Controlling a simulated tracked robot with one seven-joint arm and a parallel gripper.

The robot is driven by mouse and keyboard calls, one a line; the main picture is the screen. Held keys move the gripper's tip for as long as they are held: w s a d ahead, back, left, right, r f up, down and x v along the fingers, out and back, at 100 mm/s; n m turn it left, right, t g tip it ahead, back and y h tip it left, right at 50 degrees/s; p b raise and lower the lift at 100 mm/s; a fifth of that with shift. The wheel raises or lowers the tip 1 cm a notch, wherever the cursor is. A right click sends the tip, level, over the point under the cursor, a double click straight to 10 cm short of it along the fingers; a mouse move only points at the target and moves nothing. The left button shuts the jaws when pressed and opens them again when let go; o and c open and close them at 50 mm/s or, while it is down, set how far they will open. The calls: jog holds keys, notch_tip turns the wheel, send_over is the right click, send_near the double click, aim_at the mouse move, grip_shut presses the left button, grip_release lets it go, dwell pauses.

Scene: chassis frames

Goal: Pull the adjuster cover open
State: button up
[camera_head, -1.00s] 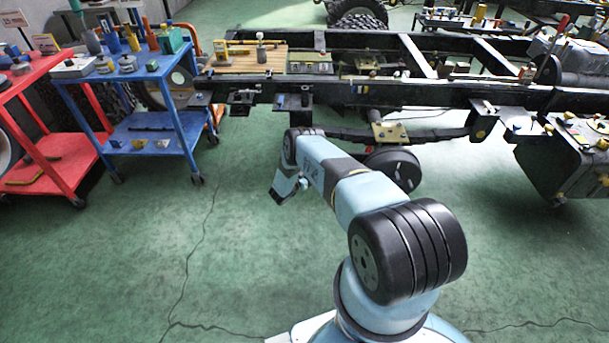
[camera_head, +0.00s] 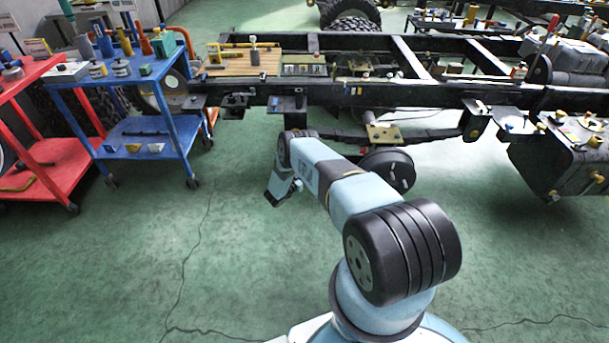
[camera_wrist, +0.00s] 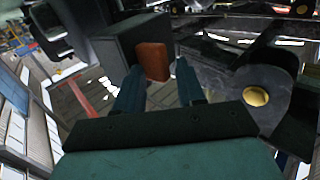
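In the wrist view, my gripper (camera_wrist: 158,68) has its two dark blue fingers apart, with a gap between them. A small orange-brown block (camera_wrist: 153,61) shows just beyond the gap, against the side of a dark grey box (camera_wrist: 115,62). It may be the adjuster cover, but I cannot tell for sure. The fingers do not visibly clamp it; whether either touches it is unclear. In the head view, my arm reaches toward the near side of the truck chassis frame (camera_head: 350,98), and the gripper's fingers and the cover cannot be made out there.
A dark bracket with a round brass-coloured disc (camera_wrist: 256,96) lies right of the fingers. A round black drum (camera_head: 390,170) hangs under the chassis, right of my arm. A blue cart (camera_head: 125,75) and a red cart (camera_head: 40,165) stand left. The green floor between is clear.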

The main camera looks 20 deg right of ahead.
jog(key=v, duration=1.3)
jog(key=shift+a, duration=0.35)
jog(key=shift+s+f, duration=0.1)
